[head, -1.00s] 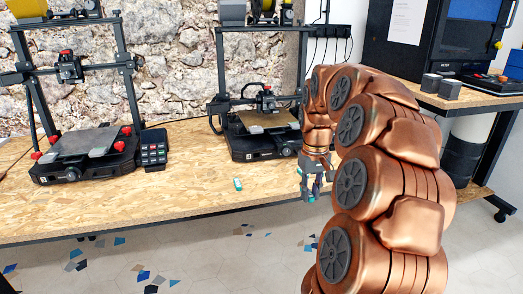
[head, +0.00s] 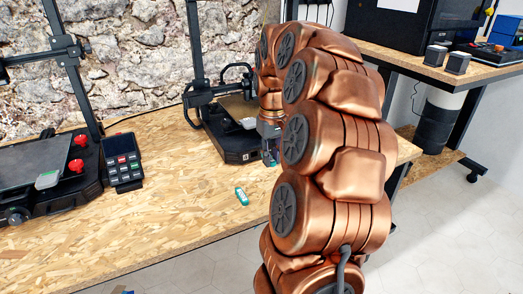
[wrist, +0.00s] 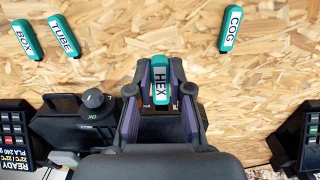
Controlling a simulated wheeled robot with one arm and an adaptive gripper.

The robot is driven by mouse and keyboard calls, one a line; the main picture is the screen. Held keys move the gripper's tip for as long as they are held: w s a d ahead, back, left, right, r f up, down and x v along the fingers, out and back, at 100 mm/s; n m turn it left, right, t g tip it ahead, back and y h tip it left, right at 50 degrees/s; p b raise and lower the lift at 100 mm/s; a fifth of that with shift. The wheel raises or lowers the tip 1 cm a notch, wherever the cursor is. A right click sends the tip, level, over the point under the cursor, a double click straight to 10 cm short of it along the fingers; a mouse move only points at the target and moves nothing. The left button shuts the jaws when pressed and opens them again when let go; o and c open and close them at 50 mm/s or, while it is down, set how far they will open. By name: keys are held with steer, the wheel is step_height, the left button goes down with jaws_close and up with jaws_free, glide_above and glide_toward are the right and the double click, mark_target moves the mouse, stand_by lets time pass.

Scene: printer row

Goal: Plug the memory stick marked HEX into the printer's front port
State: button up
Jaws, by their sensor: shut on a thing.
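My gripper (wrist: 160,100) is shut on the memory stick marked HEX (wrist: 160,80), a teal stick with a white label, held between the two fingers above the wooden table. In the head view my gripper (head: 270,150) is mostly hidden behind my arm, close by the front right of the middle printer (head: 228,142). In the wrist view a black printer (wrist: 70,130) with a round knob lies just left of the fingers. I cannot make out the front port in either view.
Sticks marked BOX (wrist: 25,40), TUBE (wrist: 64,36) and COG (wrist: 231,28) lie apart on the table. The head view shows one teal stick (head: 241,196), its label unreadable. A keypad (head: 122,160) stands beside the left printer (head: 40,180). The table front (head: 150,225) is clear.

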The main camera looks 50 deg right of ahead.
steer(key=shift+w+d+f+b, duration=0.1)
steer(key=shift+w+d+f, duration=0.15)
steer(key=shift+w+f, duration=0.5)
steer(key=shift+w+d+f+b, duration=0.15)
steer(key=shift+w+d+f, duration=0.15)
steer(key=shift+w+f, duration=0.45)
steer(key=shift+w+d+f+b, duration=0.1)
steer(key=shift+w+d+f, duration=0.15)
steer(key=shift+w+f, duration=0.5)
steer(key=shift+w+d+p, duration=0.2)
steer(key=shift+w+p, duration=0.1)
steer(key=shift+w, duration=0.25)
steer(key=shift+w+d+f+p, duration=0.1)
steer(key=shift+w+d+p, duration=0.15)
steer(key=shift+w, duration=0.3)
steer(key=shift+w+d+r+p, duration=0.1)
steer(key=shift+w+d+p, duration=0.05)
steer(key=shift+w+p, duration=0.35)
steer(key=shift+w+d+f+p, duration=0.1)
steer(key=shift+w+d+p, duration=0.1)
steer(key=shift+w, duration=0.4)
steer(key=o, duration=0.9)
step_height(320, 180, up, 12)
stand_by(0.7)
